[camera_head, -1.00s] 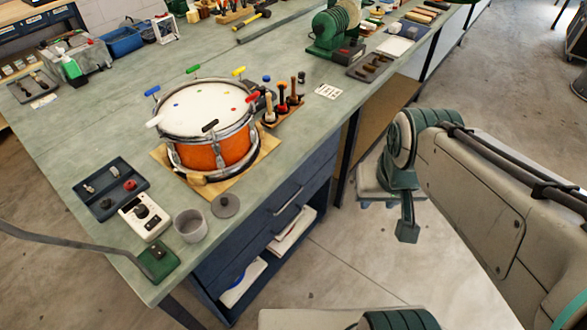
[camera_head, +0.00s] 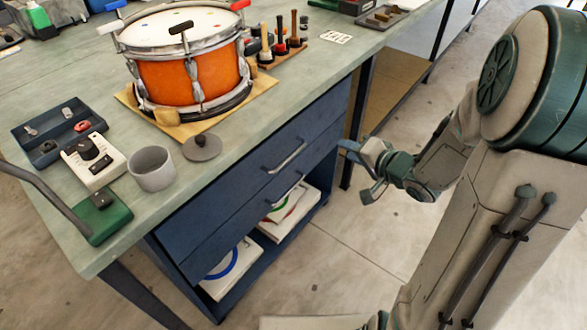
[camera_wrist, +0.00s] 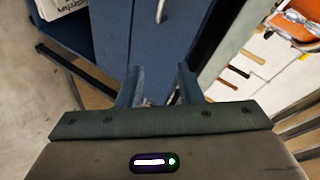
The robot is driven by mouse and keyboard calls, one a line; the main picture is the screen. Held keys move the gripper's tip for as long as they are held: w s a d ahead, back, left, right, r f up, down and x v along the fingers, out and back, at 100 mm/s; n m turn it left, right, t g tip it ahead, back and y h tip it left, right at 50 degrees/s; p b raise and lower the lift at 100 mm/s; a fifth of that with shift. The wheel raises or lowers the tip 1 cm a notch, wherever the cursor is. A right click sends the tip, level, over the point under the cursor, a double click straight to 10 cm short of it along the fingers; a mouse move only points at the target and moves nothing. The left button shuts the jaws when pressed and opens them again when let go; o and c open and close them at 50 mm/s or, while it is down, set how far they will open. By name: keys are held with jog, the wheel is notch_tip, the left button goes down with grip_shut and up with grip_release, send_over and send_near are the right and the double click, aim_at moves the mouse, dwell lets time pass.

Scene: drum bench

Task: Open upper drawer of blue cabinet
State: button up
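The blue cabinet (camera_head: 335,165) stands under the bench top. Its upper drawer (camera_head: 245,175) looks shut, with a pale bar handle (camera_head: 287,157) on its front. A lower drawer front with its own handle is just beneath. My gripper (camera_head: 354,170) is right of the handle, apart from it in the head view, with its fingers pointing toward the cabinet. In the wrist view its two blue fingers (camera_wrist: 159,88) are spread apart, with the dark blue cabinet front (camera_wrist: 155,35) beyond them. Small pale bits show near the fingertips; I cannot tell whether they are the handle.
The green bench top (camera_head: 240,115) overhangs the cabinet. An orange drum (camera_head: 185,80) stands on it, with a grey cup (camera_head: 152,168) near the front edge. An open shelf with papers (camera_head: 285,215) is below the drawers. The floor in front is clear.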

notch_tip(320, 180, down, 5)
jog(key=s+a+m+g+y+b, duration=0.1)
jog(key=s+a+y+b, duration=0.2)
jog(key=y, duration=0.1)
jog(key=s+a+b+x, duration=0.1)
jog(key=b+x, duration=0.4)
jog(key=x, duration=0.9)
jog(key=shift+r+m+y, duration=0.2)
jog(key=shift+m+y, duration=0.1)
jog(key=shift+y, duration=0.1)
jog(key=shift+d, duration=0.1)
grip_shut()
